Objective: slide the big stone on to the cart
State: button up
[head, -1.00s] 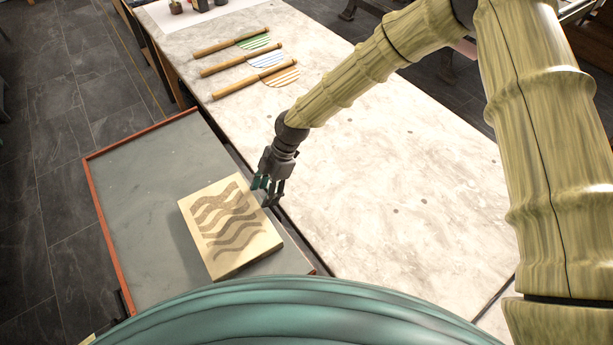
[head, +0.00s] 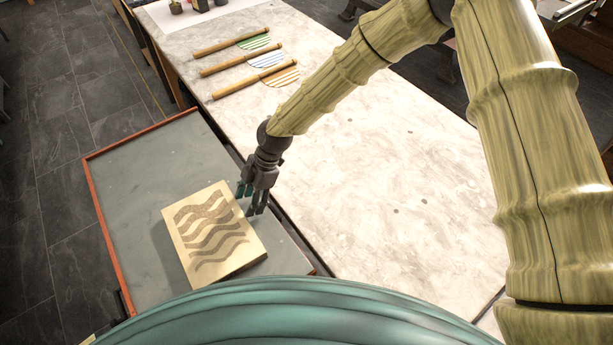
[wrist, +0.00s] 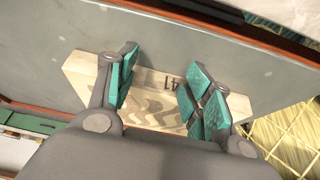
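The big stone (head: 213,234) is a pale cream block with brown wavy bands on top. It lies flat on the grey top of the cart (head: 128,190), which has an orange-red rim. My gripper (head: 248,200) is at the stone's upper right edge, on the side towards the table. In the wrist view my gripper (wrist: 165,88) has its green-padded fingers spread apart. The stone (wrist: 150,92) shows between and behind them, with "41" marked on its side. Whether the fingers touch the stone I cannot tell.
A pale marble-topped table (head: 370,190) runs along the cart's right side, with a dark narrow gap between. Several wooden-handled tools with striped round ends, such as the orange one (head: 283,76), lie at its far end. The cart's far part is clear.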

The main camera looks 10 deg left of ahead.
jog(key=shift+s+a, duration=0.1)
jog(key=shift+s, duration=0.15)
jog(key=shift+s+a, duration=0.5)
jog(key=shift+a, duration=0.05)
jog(key=shift+w+d+r, duration=0.1)
jog(key=shift+w+d, duration=1.45)
notch_tip(320, 180, up, 9)
jog(key=p, duration=0.4)
